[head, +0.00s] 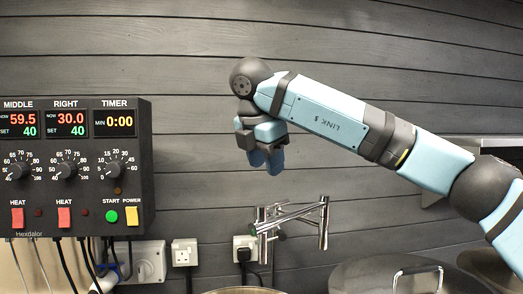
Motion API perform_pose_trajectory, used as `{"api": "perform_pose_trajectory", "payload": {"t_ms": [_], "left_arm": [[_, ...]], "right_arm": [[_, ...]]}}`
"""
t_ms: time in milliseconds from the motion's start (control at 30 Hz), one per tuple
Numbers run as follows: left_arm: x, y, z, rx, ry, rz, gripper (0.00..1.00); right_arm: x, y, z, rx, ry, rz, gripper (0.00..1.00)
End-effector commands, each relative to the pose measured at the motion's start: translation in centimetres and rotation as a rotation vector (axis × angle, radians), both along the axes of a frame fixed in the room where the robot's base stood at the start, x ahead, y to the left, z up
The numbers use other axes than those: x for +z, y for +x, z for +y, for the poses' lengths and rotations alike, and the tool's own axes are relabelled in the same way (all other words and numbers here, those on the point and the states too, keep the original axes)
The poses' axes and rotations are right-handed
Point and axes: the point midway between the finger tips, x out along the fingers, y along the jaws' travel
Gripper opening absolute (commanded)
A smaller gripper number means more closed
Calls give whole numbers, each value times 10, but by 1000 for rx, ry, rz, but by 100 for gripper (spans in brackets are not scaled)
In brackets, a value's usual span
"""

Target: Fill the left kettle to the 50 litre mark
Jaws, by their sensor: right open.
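My right gripper (265,158) hangs from the right arm in front of the dark wall, open and empty, fingers pointing down. It is above a chrome swing tap (292,217) with a jointed spout, apart from it. At the bottom edge a strip of a kettle rim (245,291) shows; its inside and any litre marks are out of view. I cannot tell which kettle this is. To its right is a kettle lid (370,277) with a metal handle. My left gripper is not in view.
A black control box (75,170) at the left shows MIDDLE 59.5, set 40, RIGHT 30.0, set 40, and timer 0:00. It has dials, red HEAT switches, a green START button and a yellow POWER switch. Sockets (184,252) and cables are below.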

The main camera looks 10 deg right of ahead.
Motion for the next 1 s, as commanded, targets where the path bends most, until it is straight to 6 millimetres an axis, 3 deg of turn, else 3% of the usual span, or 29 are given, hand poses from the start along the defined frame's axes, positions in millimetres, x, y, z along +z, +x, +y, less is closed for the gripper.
{"api": "perform_pose_trajectory", "payload": {"t_ms": [200, 500, 700, 1000], "left_arm": [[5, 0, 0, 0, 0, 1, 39], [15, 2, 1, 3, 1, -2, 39], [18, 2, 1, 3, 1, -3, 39], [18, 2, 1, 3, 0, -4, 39]], "right_arm": [[-41, 16, -10, 2, 3, 6, 44], [-85, 34, -21, 1, 1, 3, 44], [-98, 39, -24, 2, 2, 2, 44], [-100, 39, -24, 2, 2, 2, 44]]}}
